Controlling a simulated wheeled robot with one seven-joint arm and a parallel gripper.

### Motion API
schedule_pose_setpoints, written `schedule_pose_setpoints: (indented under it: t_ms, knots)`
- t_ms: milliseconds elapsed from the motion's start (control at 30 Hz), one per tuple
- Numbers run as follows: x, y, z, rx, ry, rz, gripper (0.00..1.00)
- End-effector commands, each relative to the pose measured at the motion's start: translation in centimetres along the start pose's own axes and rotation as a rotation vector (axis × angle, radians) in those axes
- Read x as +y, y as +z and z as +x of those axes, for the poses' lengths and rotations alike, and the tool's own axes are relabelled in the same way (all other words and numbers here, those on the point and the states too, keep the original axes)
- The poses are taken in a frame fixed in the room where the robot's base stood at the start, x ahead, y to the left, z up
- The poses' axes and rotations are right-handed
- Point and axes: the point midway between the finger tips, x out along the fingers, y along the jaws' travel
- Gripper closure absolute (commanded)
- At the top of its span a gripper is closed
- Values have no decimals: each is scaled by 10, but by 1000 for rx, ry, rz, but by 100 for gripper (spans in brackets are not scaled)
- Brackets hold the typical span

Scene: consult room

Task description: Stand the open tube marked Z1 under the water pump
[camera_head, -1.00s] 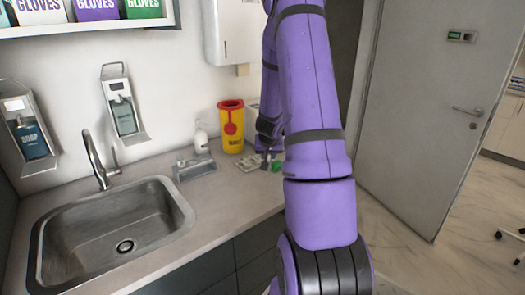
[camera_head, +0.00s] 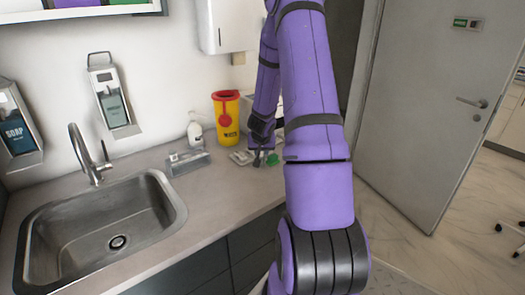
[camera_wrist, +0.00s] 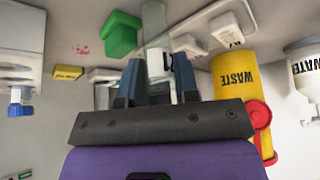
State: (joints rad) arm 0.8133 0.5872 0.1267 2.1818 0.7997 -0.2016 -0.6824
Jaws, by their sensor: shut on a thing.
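My gripper (camera_wrist: 158,82) is shut on a clear tube (camera_wrist: 156,28) with a pale label and a dark mark; I cannot read the mark as Z1. In the head view, my gripper (camera_head: 263,157) is low over the counter beside the waste bin, and the tube is too small to make out clearly. The water pump, a white bottle with a pump top (camera_head: 196,132), stands at the back of the counter, left of the bin. In the wrist view, which is upside down, the water pump (camera_wrist: 306,88) is at the right edge, apart from the tube.
A yellow waste bin (camera_head: 231,127) with red parts stands between pump and gripper. A grey metal holder (camera_head: 188,164) sits in front of the pump. A green block (camera_wrist: 121,36) and a small yellow box (camera_wrist: 68,73) are near the tube. The sink (camera_head: 100,232) is at left.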

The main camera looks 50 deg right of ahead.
Motion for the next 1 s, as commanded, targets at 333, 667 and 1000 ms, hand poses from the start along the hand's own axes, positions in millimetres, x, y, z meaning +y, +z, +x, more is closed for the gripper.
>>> schedule_pose_setpoints:
  t_ms: [333, 667, 1000]
  knots:
    - [0, 1, 2, -1, 0, -1, 46]
    - [-1, -1, -7, 2, 0, -2, 46]
    - [-1, -1, -56, 3, 0, -4, 46]
